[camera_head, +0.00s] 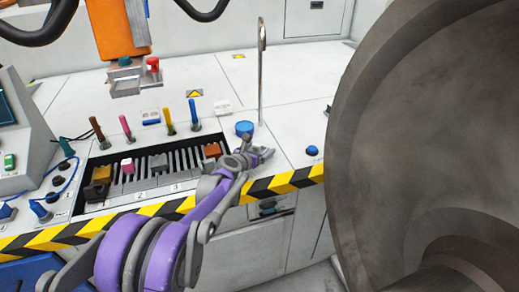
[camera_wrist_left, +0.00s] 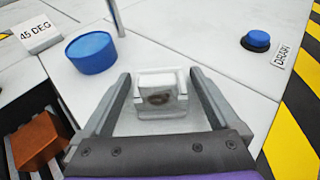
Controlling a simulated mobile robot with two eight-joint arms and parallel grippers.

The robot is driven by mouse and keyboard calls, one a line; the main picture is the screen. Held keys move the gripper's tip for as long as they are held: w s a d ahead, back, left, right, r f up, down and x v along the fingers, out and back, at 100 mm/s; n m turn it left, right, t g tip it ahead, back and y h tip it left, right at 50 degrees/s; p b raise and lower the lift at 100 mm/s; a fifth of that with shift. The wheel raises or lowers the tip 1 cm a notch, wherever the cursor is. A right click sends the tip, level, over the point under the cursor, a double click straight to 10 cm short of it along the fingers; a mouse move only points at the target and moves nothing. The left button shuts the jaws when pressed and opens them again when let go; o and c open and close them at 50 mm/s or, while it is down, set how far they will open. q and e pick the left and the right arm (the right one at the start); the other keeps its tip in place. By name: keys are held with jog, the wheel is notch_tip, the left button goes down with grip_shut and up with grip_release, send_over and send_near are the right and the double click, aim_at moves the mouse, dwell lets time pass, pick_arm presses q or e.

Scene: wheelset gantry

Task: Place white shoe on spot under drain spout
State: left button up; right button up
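The white shoe (camera_wrist_left: 160,84), a small pale block with a dark brownish patch, sits between the fingers of my left gripper (camera_wrist_left: 160,88) in the left wrist view. A narrow gap shows on each side of it, so the fingers are open around it. It appears to rest on the white panel; contact below is hidden. In the head view, my left gripper (camera_head: 262,152) is low over the panel, and I cannot make out the shoe clearly there. The thin metal drain spout (camera_head: 262,70) rises behind the gripper, beside a blue round cap (camera_head: 244,128). My right gripper is out of view.
A slotted rack (camera_head: 150,170) with several coloured blocks and handles lies left of my gripper. A blue DRAIN button (camera_wrist_left: 256,41) is to the right. A large grey wheel (camera_head: 430,130) blocks the right side. An orange gantry tool (camera_head: 120,30) hangs at upper left.

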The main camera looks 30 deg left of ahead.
pick_arm(q)
jog(key=shift+r, duration=0.25)
jog(key=p+v, duration=0.2)
jog(key=v, duration=1)
jog(key=s+d+f+m+g+h, duration=0.2)
jog(key=s+d+m+g, duration=0.1)
jog(key=s+d+m, duration=0.55)
jog(key=s+d+f+m+g+h, duration=0.2)
jog(key=s+d+m, duration=0.4)
jog(key=d+m, duration=0.5)
jog(key=s+f+m+g+y, duration=0.1)
jog(key=s+f+m+g, duration=0.1)
jog(key=s+m, duration=0.5)
jog(key=s+f+m+g+y, duration=0.1)
jog(key=s+f+m, duration=0.3)
jog(key=s+m, duration=0.4)
jog(key=shift+s+d+m+g+y, duration=0.2)
jog(key=shift+m+g+y, duration=0.35)
jog(key=shift+m, duration=0.7)
